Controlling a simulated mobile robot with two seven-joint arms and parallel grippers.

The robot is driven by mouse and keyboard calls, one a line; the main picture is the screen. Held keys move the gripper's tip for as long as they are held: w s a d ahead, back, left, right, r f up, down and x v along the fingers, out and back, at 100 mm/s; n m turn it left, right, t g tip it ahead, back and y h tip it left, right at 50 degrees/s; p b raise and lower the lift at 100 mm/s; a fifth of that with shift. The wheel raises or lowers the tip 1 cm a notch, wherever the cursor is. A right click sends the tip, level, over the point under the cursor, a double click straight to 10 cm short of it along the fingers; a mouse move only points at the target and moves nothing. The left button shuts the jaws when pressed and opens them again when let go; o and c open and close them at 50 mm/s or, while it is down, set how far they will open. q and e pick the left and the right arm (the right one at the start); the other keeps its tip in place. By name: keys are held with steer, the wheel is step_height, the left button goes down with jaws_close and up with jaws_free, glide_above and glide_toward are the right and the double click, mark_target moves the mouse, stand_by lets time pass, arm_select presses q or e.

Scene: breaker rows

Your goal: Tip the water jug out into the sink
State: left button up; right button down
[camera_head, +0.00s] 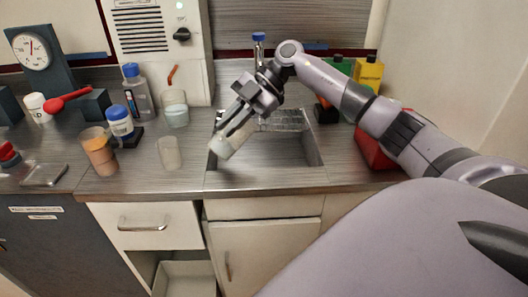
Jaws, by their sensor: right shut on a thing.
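My right gripper (234,128) reaches in from the right and is shut on a small whitish vessel (222,147), which seems to be the water jug. The vessel is tilted, its lower end pointing down and left, over the left side of the sink (285,157). The fingers hide part of it. I cannot tell whether any water is in it or running out. The sink is a grey basin set into the counter, with a wire rack at its back. My left gripper is not in view.
Left of the sink stand an empty glass (169,154), a beaker with pale liquid (175,114), a beaker with orange contents (99,155) and blue-capped bottles (138,97). A red object (375,152) is right of the sink, partly behind my arm.

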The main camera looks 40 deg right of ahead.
mark_target(254, 125)
steer(key=shift+d+f+b, duration=0.1)
steer(key=shift+b, duration=0.45)
steer(key=shift+y, duration=0.4)
steer(key=shift+s+d+f+t+y+b, duration=0.2)
steer(key=shift+d+t+y+b, duration=0.25)
steer(key=shift+y, duration=0.3)
steer(key=shift+s+d+f+t+y+b, duration=0.15)
steer(key=shift+d+t+y+b, duration=0.1)
steer(key=shift+d+y, duration=0.4)
steer(key=shift+s+d+f+y+b, duration=0.1)
steer(key=shift+d+f+y+b, duration=0.1)
steer(key=shift+d+y+b, duration=0.25)
steer(key=shift+s+d+f+y+b, duration=0.15)
steer(key=shift+d+y+b, duration=0.2)
steer(key=shift+d+y, duration=0.2)
stand_by(1.0)
steer(key=shift+s+d+f+t+y+b, duration=0.1)
steer(key=shift+d+f+t+y+b, duration=0.3)
steer(key=shift+y+b, duration=0.45)
stand_by(0.7)
steer(key=shift+d+r+y, duration=0.1)
steer(key=shift+d+y, duration=0.15)
steer(key=shift+d, duration=0.2)
